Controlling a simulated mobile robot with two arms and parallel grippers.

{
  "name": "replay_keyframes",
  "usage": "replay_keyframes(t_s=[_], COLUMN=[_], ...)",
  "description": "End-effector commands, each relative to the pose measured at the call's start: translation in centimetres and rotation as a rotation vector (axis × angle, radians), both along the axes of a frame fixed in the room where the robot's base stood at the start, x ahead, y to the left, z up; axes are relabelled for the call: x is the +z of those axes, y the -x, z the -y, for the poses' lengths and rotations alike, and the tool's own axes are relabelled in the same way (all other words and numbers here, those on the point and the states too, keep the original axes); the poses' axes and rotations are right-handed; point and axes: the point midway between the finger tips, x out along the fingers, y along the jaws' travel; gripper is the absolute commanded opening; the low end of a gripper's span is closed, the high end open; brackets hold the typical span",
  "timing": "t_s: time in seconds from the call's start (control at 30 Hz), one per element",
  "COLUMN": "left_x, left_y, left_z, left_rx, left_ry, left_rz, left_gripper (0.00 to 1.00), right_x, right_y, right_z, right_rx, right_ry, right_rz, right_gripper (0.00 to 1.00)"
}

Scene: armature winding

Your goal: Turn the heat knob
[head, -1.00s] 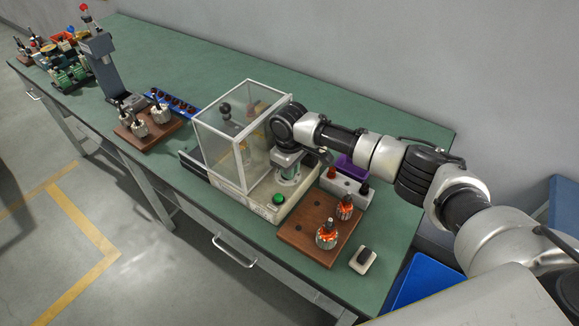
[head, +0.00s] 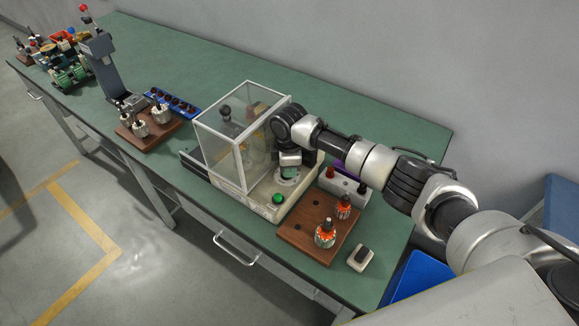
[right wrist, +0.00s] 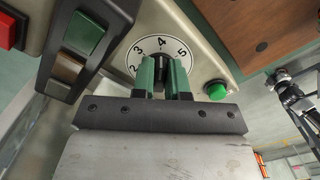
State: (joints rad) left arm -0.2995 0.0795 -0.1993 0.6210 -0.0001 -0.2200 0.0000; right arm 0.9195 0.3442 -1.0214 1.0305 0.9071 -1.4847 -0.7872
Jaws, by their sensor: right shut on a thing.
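The heat knob is a dark knob (right wrist: 161,70) on a white round dial (right wrist: 134,58) with the numbers 2 to 5 showing in the right wrist view. My right gripper (right wrist: 163,80) has its green fingers closed on the knob, one on each side. The 4 on the dial stands just beyond the fingertips. In the head view my right gripper (head: 290,160) points down at the top of the winding machine's base (head: 262,209), beside its clear guard box, and hides the knob. My left gripper is not in view.
The clear guard box (head: 240,160) stands close left of my gripper. A green button (head: 278,198) is near the base's front. A wooden board (head: 293,236) with armatures lies to the right, beside a small switch box (head: 362,257). A red button (right wrist: 8,32) shows in the wrist view.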

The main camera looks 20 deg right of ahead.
Motion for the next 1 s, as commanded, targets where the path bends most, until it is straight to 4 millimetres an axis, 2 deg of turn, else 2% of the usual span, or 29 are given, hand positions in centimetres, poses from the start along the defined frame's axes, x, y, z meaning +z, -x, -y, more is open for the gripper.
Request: replay_keyframes(t_s=[0.57, 0.6, 0.73, 1.0], left_x=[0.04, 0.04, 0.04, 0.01], left_y=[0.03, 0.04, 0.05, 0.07], left_z=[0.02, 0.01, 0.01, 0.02], left_rx=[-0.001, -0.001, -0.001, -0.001], left_ry=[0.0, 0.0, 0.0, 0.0], left_rz=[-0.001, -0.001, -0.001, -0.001], left_gripper=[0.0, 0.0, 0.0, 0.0], right_x=[0.13, 0.13, 0.1, 0.12], right_y=[-0.11, -0.11, -0.08, -0.06], right_z=[-0.1, -0.1, -0.07, -0.03], right_rx=[0.031, 0.031, 0.031, 0.03], right_ry=[-0.003, -0.003, -0.003, -0.002], right_rz=[0.003, 0.003, 0.002, 0.001], right_gripper=[0.0, 0.2, 0.39, 0.39])
